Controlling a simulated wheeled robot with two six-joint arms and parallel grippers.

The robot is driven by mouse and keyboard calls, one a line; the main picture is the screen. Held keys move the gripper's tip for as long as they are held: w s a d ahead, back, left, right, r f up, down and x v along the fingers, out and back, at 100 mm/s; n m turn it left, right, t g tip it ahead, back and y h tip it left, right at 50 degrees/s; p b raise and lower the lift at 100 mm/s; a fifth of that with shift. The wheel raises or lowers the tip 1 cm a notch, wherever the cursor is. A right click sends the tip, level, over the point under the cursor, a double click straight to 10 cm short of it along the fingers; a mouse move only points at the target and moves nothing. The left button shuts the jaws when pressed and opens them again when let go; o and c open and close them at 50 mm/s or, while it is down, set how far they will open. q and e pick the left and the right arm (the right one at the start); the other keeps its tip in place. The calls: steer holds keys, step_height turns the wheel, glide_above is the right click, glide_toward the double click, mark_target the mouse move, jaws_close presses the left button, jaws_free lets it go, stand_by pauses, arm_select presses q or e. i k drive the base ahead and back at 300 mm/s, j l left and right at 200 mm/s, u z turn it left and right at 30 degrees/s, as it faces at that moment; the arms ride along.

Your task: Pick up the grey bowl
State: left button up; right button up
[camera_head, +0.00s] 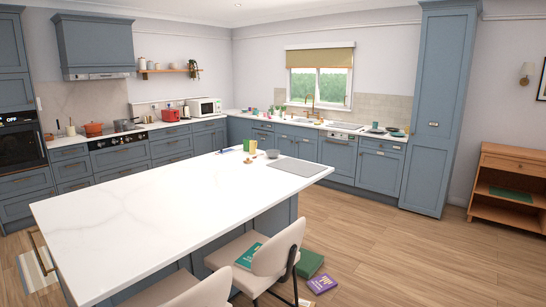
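A small grey bowl (272,154) sits on the far end of the white island worktop (150,208). It is just right of a green and yellow pair of cup-like items (250,146) and close to the far edge. A flat grey board (298,167) lies to its right, nearer the worktop's right corner. The bowl is small in this view, so what is inside it cannot be told. Neither of my grippers is in view.
Two cream chairs (262,262) stand at the island's near right side. A green box or book (309,262) and a purple book (322,284) lie on the floor beside them. A wooden cabinet (509,186) stands at the right. The wooden floor between it and the island is clear.

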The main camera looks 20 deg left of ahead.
mark_target(273, 155)
steer(key=i+l+z, duration=0.1)
steer(key=i, duration=4.85)
steer(key=i+u, duration=0.4)
steer(key=i+l+u, duration=0.4)
steer(key=i, duration=0.2)
steer(key=i+l+u, duration=0.2)
steer(key=u, duration=0.2)
steer(key=i+l+u, duration=0.65)
steer(key=u, duration=0.15)
steer(key=i+j+u, duration=0.15)
steer(key=i, duration=0.3)
